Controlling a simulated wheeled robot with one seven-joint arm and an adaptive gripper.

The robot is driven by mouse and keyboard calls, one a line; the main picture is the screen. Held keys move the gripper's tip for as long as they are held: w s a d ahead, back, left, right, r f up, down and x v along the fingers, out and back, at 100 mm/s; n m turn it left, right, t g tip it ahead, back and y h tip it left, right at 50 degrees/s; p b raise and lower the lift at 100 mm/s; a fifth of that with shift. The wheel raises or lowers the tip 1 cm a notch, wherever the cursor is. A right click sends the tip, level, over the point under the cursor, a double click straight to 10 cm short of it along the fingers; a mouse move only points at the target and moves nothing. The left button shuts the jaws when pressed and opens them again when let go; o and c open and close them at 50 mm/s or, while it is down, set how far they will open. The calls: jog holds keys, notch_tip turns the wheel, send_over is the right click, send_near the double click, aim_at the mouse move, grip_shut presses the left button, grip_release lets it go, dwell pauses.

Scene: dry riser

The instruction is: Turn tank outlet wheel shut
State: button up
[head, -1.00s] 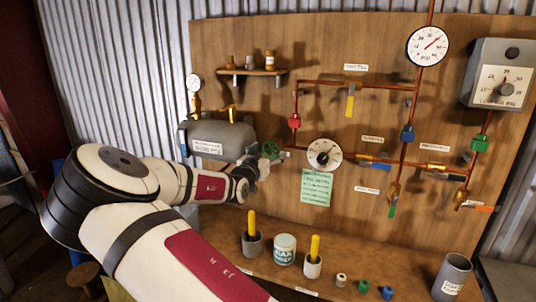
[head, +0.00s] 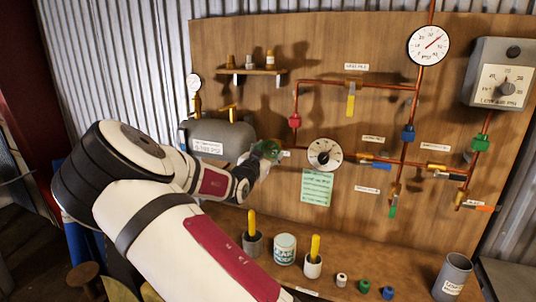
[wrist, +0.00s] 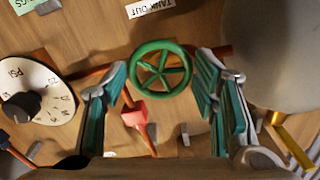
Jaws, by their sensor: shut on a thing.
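The tank outlet wheel is a green spoked handwheel (wrist: 162,68) between the two teal-padded fingers of my gripper (wrist: 163,84) in the wrist view. My gripper is shut on the wheel, with one finger at each side of its rim. In the head view the wheel (head: 269,149) is partly hidden by my gripper (head: 261,160). It sits on the pipe just right of the grey tank (head: 228,134). A label reading "TANK OUT" (wrist: 150,8) shows at the top of the wrist view.
A round dial (head: 324,154) is close right of the wheel, above a green note (head: 317,188). Copper pipes with coloured valves cross the wooden board (head: 260,40). Cups with yellow handles and a tin (head: 285,249) stand on the bench below. A small shelf (head: 252,71) is above.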

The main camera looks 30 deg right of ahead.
jog(key=m, duration=0.4)
jog(key=shift+m, duration=0.3)
jog(key=m+b, duration=0.1)
jog(key=m, duration=0.2)
jog(key=shift+w+m, duration=0.1)
jog(key=shift+m, duration=0.2)
jog(key=m+b, duration=0.1)
jog(key=m, duration=0.3)
jog(key=shift+m, duration=0.3)
jog(key=m+b, duration=0.3)
jog(key=shift+w+a+m, duration=0.1)
jog(key=shift+w+m, duration=0.05)
jog(key=shift+m, duration=0.15)
jog(key=m+b, duration=0.3)
jog(key=b, duration=0.1)
jog(key=shift+m, duration=0.3)
jog(key=m+b, duration=0.3)
jog(key=b, duration=0.2)
jog(key=m+b, duration=0.5)
jog(key=b, duration=0.6)
jog(key=shift+b, duration=0.4)
jog(key=m+b, duration=0.2)
jog(key=b, duration=0.2)
jog(key=shift+s+r, duration=0.2)
jog(key=shift+r+m, duration=0.15)
jog(key=shift+m, duration=0.35)
